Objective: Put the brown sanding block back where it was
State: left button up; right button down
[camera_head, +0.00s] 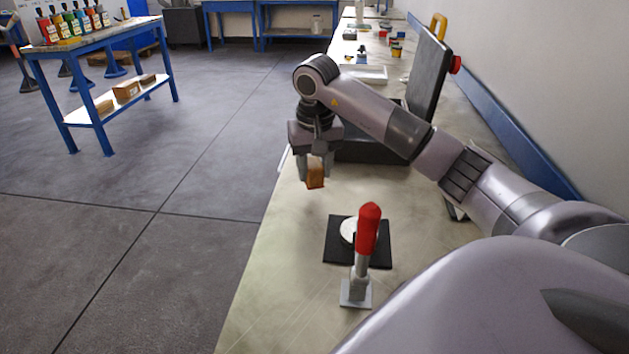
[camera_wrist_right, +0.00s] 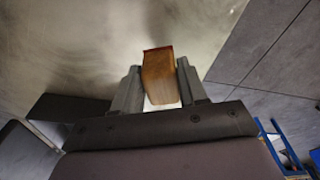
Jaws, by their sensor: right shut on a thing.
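The brown sanding block (camera_head: 315,173) is held between the fingers of my right gripper (camera_head: 314,170) in the head view. It hangs above the pale bench top, near the bench's left edge and beside a dark box. In the right wrist view the block (camera_wrist_right: 159,76) sits between the two grey fingers of the gripper (camera_wrist_right: 160,85), with a dark red face at its far end. Bench surface shows beyond it. My left gripper is not in view.
A red-handled clamp (camera_head: 367,232) stands upright on the bench, in front of a black square plate (camera_head: 378,252) with a pale round piece. The dark open box (camera_head: 372,149) and an upright dark panel (camera_head: 428,76) stand behind the gripper. Bare bench (camera_head: 290,230) lies left of the plate.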

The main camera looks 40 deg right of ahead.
aim_at(315, 181)
jog(key=shift+f, duration=1.65)
jog(key=shift+f, duration=0.1)
jog(key=c, duration=0.6)
grip_release()
notch_tip(315, 181, up, 12)
jog(key=s+p, duration=0.1)
jog(key=shift+a, duration=0.45)
jog(key=shift+s+a, duration=0.1)
jog(key=shift+s, duration=0.05)
